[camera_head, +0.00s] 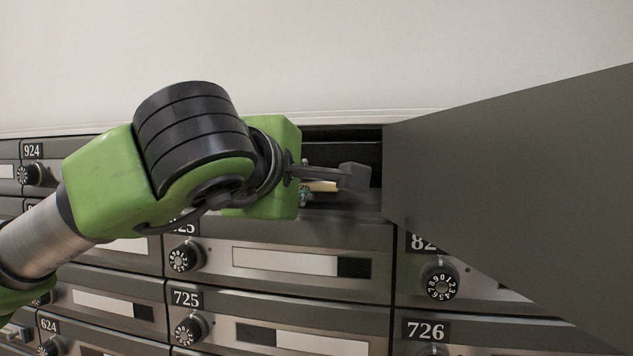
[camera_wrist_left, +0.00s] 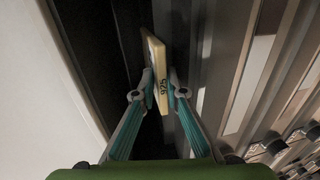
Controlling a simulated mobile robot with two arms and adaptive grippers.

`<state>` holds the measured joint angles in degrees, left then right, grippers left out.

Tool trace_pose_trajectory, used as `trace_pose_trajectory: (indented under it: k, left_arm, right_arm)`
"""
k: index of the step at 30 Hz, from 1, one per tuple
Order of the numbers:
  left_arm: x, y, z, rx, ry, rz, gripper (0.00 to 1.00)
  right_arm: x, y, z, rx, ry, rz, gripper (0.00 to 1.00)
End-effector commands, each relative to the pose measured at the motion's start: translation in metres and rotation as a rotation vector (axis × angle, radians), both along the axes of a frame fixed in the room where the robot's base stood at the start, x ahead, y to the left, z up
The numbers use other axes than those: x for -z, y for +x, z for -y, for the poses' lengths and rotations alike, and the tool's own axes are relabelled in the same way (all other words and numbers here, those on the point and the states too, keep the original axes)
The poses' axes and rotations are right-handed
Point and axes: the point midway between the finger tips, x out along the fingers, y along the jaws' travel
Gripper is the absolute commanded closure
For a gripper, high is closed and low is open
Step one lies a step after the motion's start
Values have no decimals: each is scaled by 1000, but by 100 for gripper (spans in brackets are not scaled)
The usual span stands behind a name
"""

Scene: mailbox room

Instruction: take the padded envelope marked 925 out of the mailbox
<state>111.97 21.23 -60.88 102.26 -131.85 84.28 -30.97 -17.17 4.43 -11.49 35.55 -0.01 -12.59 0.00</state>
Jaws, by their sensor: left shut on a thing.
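The padded envelope (camera_wrist_left: 154,62) is pale yellow and marked 925. In the left wrist view it stands on edge between the two fingers of my left gripper (camera_wrist_left: 158,92), which is shut on it. Its far part runs back into the dark mailbox (camera_wrist_left: 118,25). In the head view only a small yellow piece of the envelope (camera_head: 322,186) shows at the mailbox opening (camera_head: 345,152), partly behind my gripper. My left gripper (camera_head: 305,192) is at this opening, mostly hidden by its own wrist. My right gripper is not in view.
The open grey mailbox door (camera_head: 510,190) sticks out to the right of the opening, close to my left gripper. Closed mailboxes with dials, such as 725 (camera_head: 280,320) and 726 (camera_head: 510,333), fill the wall below. A plain pale wall (camera_head: 400,50) is above.

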Motion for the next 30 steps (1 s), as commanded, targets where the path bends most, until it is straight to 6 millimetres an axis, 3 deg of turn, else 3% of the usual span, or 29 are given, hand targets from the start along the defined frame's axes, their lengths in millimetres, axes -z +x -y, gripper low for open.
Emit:
trace_pose_trajectory:
  k: [9, 20, 30]
  left_arm:
    - [6, 1, 1, 0, 6, -12, 100]
    - [-1, 0, 0, -1, 4, -9, 100]
    - [0, -38, -12, 0, 2, -3, 100]
  right_arm:
    - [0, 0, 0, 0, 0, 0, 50]
    - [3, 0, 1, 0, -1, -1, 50]
    - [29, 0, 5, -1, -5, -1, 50]
